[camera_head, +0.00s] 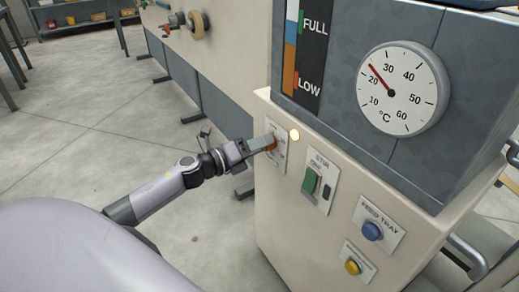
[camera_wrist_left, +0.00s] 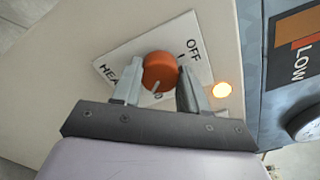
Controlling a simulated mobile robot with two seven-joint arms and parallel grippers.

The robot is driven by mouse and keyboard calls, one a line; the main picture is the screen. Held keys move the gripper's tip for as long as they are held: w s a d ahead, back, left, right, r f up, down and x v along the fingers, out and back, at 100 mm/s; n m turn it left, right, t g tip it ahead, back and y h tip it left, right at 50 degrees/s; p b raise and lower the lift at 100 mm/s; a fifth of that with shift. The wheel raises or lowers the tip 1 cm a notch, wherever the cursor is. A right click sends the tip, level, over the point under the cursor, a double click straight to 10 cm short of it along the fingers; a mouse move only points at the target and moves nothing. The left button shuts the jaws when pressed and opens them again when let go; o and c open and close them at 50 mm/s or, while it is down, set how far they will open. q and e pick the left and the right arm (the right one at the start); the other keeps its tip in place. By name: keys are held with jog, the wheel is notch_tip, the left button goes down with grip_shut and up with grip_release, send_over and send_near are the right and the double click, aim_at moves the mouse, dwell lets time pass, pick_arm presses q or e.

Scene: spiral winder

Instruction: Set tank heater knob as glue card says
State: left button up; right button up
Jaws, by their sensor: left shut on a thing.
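The tank heater knob is an orange round knob (camera_wrist_left: 159,71) on a white plate (camera_wrist_left: 118,58) marked HEA... and OFF; the rest of the lettering is covered. My left gripper (camera_wrist_left: 158,82) is shut on the knob, one finger on each side of it. In the head view my left gripper (camera_head: 268,143) reaches the cabinet's front panel and mostly hides the knob. A lit yellow lamp (camera_head: 294,135) glows beside the plate. The round dial (camera_head: 404,88) in °C has its red needle between 20 and 30. My right gripper and the glue card are not in view.
The cabinet front (camera_head: 300,225) also carries a green STIR switch (camera_head: 310,182), a blue FEED TRAY button (camera_head: 372,231) and a yellow button (camera_head: 352,267). A FULL/LOW level gauge (camera_head: 305,60) is above.

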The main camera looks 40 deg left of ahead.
pick_arm(q)
jog(key=shift+m+b, duration=1.85)
jog(key=shift+m, duration=1.95)
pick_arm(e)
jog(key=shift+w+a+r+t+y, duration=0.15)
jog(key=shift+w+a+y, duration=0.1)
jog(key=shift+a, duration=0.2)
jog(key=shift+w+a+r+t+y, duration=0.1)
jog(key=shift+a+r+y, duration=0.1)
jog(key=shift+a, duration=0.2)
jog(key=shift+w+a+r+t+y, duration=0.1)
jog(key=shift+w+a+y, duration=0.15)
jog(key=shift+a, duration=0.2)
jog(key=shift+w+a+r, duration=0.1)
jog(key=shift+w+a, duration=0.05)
pick_arm(q)
jog(key=o, duration=1.1)
jog(key=shift+c, duration=0.2)
jog(key=shift+s, duration=0.1)
